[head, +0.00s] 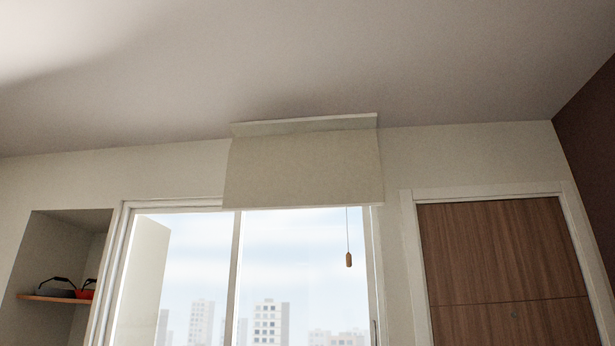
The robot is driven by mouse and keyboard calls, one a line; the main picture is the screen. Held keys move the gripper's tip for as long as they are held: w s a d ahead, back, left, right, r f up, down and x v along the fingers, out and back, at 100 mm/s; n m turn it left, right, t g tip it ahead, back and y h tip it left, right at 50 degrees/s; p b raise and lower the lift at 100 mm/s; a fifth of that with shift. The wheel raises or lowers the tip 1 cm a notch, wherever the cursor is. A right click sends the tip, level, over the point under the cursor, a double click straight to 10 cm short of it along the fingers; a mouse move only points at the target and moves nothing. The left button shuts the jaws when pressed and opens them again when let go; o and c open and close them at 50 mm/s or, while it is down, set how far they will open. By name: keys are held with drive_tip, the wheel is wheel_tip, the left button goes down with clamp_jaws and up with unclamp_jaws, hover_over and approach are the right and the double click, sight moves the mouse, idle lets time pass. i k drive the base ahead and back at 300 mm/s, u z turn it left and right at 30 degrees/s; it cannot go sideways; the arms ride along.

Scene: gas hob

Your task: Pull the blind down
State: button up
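The blind (305,166) is a pale beige sheet under a light headrail (305,124), high on the wall near the ceiling. It hangs over the top of the right part of the window and ends just below the top of the frame. A thin cord (347,228) hangs below the blind's right part, in front of the glass. A small orange-brown wooden pull (348,260) is at its lower end, hanging free. My gripper is not in view.
The window (190,265) shows sky and tall buildings, with a vertical frame bar in the middle. A wooden door (505,255) in a white frame is at right. At left, a wall niche has a shelf (38,298) holding dark and red items.

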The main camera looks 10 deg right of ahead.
sight(343, 174)
drive_tip(key=z, duration=0.65)
drive_tip(key=i, duration=1.95)
drive_tip(key=u, duration=0.25)
